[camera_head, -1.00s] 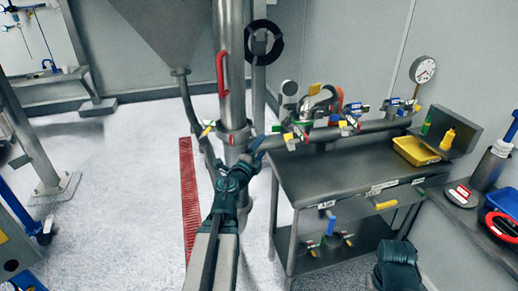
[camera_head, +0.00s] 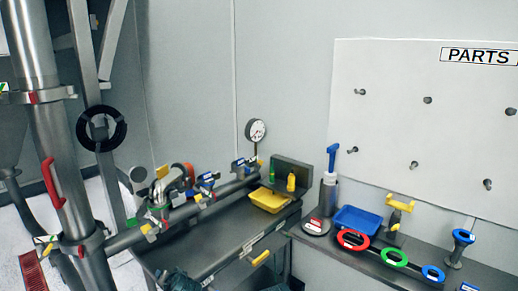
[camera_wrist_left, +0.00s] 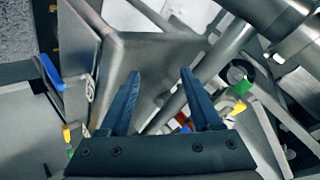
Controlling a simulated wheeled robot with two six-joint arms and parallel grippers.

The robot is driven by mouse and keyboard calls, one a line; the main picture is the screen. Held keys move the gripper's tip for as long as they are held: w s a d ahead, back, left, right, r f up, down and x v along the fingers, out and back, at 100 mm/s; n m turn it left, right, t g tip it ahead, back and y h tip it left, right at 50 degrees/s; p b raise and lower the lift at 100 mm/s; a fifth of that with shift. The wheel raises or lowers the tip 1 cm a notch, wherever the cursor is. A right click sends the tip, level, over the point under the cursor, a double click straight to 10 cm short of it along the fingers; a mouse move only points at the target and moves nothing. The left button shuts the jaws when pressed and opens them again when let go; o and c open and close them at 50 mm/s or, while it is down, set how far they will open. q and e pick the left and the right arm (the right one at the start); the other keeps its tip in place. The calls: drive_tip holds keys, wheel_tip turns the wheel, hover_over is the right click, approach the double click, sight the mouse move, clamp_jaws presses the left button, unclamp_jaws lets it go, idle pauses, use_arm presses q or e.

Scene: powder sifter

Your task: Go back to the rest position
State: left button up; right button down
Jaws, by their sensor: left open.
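My left gripper (camera_wrist_left: 160,80) shows in the left wrist view with its two dark fingers apart and nothing between them. Beyond the fingers are grey metal panels and steel pipes (camera_wrist_left: 235,50) with colored valve handles; I cannot tell the exact distance to them. In the head view only a dark piece of my own arm shows at the bottom edge, in front of the steel bench, and no fingertips can be made out. My right gripper is not in view.
A steel bench (camera_head: 222,245) carries a pipe with clamps and valves, and a yellow tray (camera_head: 268,200). A vertical pipe (camera_head: 62,170) stands at left. At right, a shelf holds a blue tray (camera_head: 358,220) and colored rings (camera_head: 394,257) below a pegged parts board (camera_head: 440,130).

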use_arm(q)
drive_tip(key=s+d+f+g+h+p, duration=0.1)
drive_tip(key=s+d+f+g+h, duration=0.1)
drive_tip(key=s+d, duration=0.6)
drive_tip(key=s+d+f+g+h, duration=0.3)
drive_tip(key=s+d+g, duration=0.4)
drive_tip(key=d, duration=0.6)
drive_tip(key=shift+s+d+f+m+p, duration=0.4)
drive_tip(key=shift+s+f, duration=0.45)
drive_tip(key=shift+s, duration=0.4)
